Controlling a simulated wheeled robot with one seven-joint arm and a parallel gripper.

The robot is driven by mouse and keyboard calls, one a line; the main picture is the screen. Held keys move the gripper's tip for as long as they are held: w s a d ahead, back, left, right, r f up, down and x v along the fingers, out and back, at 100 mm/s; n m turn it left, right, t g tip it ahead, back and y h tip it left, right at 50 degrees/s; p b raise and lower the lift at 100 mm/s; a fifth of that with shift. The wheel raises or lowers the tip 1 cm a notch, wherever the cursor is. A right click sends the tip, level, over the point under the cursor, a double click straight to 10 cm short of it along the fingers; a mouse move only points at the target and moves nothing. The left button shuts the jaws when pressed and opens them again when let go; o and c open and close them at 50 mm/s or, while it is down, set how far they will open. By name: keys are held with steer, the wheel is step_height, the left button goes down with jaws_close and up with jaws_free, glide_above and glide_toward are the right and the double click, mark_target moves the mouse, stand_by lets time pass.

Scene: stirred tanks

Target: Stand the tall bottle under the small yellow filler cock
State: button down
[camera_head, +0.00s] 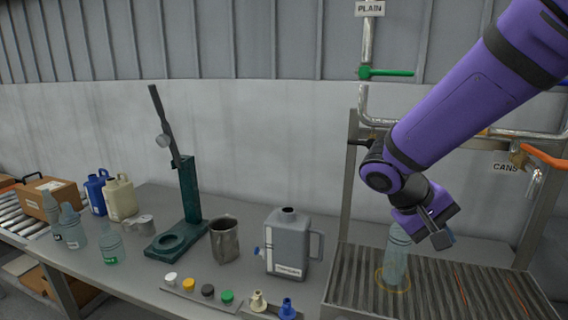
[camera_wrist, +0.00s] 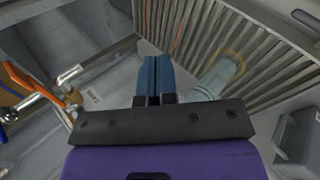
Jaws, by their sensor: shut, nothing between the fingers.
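The tall bottle (camera_head: 397,262), pale blue-green and clear, stands upright on the slatted drip tray, within a yellow ring mark (camera_head: 380,282). It also shows in the wrist view (camera_wrist: 221,76), right of my fingers. My gripper (camera_head: 440,238) is beside the bottle's upper part, to its right in the head view. Its blue fingers (camera_wrist: 153,78) are shut together and empty. My wrist overlaps the bottle's top in the head view. The small yellow filler cock is not clearly visible; my arm covers much of the pipe above the bottle.
The slatted tray (camera_head: 446,290) has orange marks farther right. An orange-handled cock (camera_head: 543,156) hangs by the "CANS" sign. A grey jug (camera_head: 288,245), metal mug (camera_head: 224,240), green stand (camera_head: 190,200), caps and several bottles occupy the bench leftward. A green-handled valve (camera_head: 385,72) is above.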

steer(key=s+d+r+t+y, duration=0.1)
steer(key=s+r+t+y, duration=0.5)
steer(key=s, duration=0.8)
steer(key=shift+d+r+y, duration=0.25)
steer(key=shift+r+y, duration=1.05)
steer(key=shift+r, duration=1.1)
steer(key=shift+s, duration=0.1)
